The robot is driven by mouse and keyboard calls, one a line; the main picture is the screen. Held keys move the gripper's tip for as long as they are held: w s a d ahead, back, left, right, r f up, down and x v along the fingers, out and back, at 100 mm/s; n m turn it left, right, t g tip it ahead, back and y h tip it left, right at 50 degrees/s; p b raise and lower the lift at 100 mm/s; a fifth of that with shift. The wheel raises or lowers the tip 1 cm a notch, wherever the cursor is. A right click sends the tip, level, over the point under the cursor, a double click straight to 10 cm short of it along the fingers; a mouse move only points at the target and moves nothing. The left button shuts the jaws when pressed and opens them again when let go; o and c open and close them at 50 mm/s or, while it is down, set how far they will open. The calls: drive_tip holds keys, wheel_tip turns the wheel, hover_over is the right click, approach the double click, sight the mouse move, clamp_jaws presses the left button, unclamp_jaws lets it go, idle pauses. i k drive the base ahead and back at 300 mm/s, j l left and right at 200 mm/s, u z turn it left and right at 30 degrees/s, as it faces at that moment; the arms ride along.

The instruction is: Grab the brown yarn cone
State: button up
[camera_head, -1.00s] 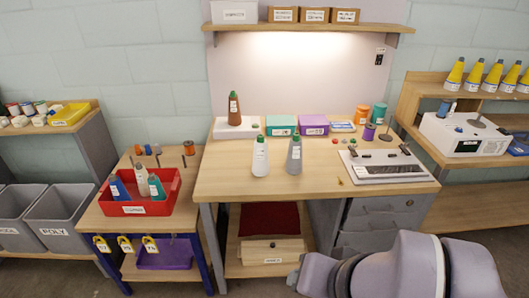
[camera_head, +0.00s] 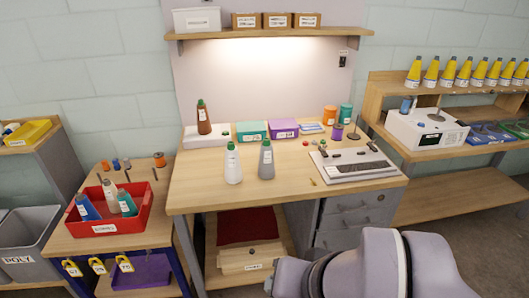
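The brown yarn cone (camera_head: 204,117) stands upright with a dark green tip and a pale label. It is on a white flat box or scale (camera_head: 205,141) at the back left of the wooden workbench (camera_head: 190,190). Nothing touches it from the sides. Part of my arm shows at the bottom right, in front of the bench's drawers. My gripper's fingers are not visible.
A white cone (camera_head: 233,163) and a grey cone (camera_head: 266,160) stand in front of the brown one. Teal (camera_head: 251,131) and purple (camera_head: 284,129) boxes lie to its right. A shelf (camera_head: 265,32) hangs above. A red tray (camera_head: 148,199) of cones sits on the left table.

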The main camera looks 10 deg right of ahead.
sight(204, 125)
drive_tip(key=i+u, duration=0.2)
drive_tip(key=i, duration=0.35)
drive_tip(key=i+u, duration=0.25)
drive_tip(key=i, duration=0.35)
drive_tip(key=i+l+u, duration=0.2)
drive_tip(key=i, duration=0.35)
